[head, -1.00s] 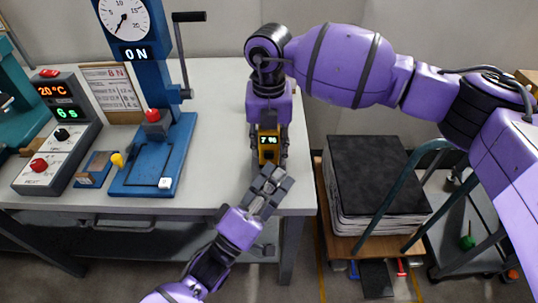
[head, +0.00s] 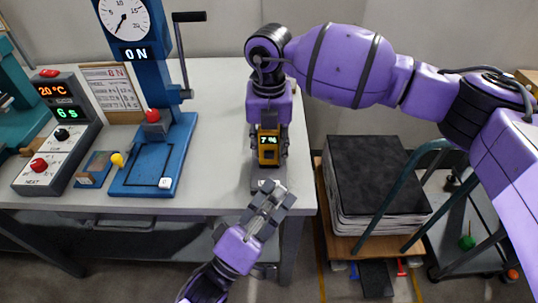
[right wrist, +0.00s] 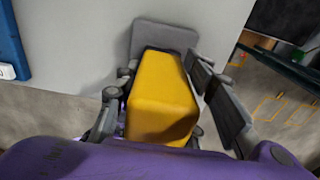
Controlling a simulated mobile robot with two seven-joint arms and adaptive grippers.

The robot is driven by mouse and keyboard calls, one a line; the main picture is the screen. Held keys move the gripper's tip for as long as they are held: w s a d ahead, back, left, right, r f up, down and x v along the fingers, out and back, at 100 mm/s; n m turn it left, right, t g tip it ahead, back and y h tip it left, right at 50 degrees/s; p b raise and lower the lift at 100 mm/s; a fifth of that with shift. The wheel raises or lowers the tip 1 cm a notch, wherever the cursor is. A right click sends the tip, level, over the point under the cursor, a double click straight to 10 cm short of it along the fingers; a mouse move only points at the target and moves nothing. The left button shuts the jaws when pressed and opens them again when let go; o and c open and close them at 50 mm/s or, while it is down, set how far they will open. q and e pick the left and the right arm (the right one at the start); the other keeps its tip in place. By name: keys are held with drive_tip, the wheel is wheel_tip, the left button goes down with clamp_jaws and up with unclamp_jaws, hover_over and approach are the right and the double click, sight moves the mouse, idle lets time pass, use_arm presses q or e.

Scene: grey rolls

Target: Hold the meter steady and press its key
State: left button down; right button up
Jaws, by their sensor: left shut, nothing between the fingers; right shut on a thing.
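The yellow meter (head: 268,158) stands near the table's right end, its lit display facing the front. My right gripper (head: 270,140) comes down from above and is shut on it; the right wrist view shows the meter (right wrist: 160,100) between the fingers of my right gripper (right wrist: 165,105). My left gripper (head: 272,190) is shut and empty, at the table's front edge just in front of and below the meter, apart from it. The key on the meter's front is too small to make out.
A blue test stand (head: 150,150) with a dial and crank stands left on the table (head: 215,150). A control box (head: 58,150) with knobs is further left. A dark stack (head: 378,175) stands on a cart to the right. The table between stand and meter is clear.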

drive_tip(key=o, duration=1.4)
drive_tip(key=shift+r, duration=0.1)
wheel_tip(320, 180, up, 12)
drive_tip(key=shift+f, duration=0.1)
